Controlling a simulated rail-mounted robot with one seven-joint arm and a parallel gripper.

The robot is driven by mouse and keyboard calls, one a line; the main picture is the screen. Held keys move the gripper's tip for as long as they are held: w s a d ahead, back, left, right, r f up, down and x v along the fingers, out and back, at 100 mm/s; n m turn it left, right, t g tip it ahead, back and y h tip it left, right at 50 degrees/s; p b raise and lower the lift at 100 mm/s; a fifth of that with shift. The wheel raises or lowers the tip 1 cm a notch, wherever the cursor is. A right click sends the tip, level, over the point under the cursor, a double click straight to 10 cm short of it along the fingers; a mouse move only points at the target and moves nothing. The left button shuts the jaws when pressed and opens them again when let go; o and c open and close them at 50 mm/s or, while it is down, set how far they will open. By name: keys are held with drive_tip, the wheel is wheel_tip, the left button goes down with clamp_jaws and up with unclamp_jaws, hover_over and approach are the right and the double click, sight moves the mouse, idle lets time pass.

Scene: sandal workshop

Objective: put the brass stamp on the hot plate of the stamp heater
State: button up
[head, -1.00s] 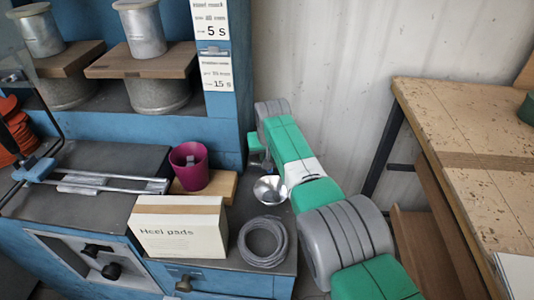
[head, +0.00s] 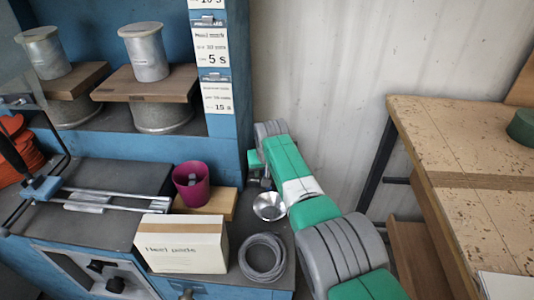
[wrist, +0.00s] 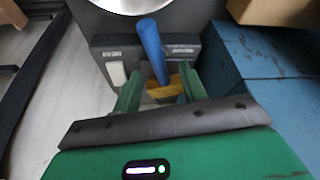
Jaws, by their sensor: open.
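In the wrist view a blue handle (wrist: 152,48) with a brass-yellow part (wrist: 166,89) at its lower end, apparently the brass stamp, lies between the fingers of my gripper (wrist: 160,92). The fingers are apart, one on each side; contact is not clear. Behind is a dark grey panel (wrist: 184,64) with two labels and a pale switch, apparently the stamp heater. A shiny round plate (wrist: 135,3), possibly its hot plate, is cut off by the top edge. In the head view my arm hides the fingers and the stamp.
On the blue bench in the head view are a magenta cup (head: 190,184), a silver bowl (head: 269,206), a cardboard box (head: 182,250) and a grey coil (head: 262,258). A cork-topped table (head: 470,140) stands at the right, with a gap before the bench.

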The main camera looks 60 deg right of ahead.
drive_tip(key=p+v, duration=0.4)
drive_tip(key=p, duration=0.1)
drive_tip(key=shift+w+d+p, duration=0.1)
drive_tip(key=shift+d+p, duration=0.1)
drive_tip(key=shift+p, duration=0.2)
drive_tip(key=p+v, duration=0.2)
drive_tip(key=p, duration=0.1)
drive_tip(key=shift+a+r+p, duration=0.2)
drive_tip(key=shift+a+p, duration=0.05)
drive_tip(key=shift+p, duration=0.1)
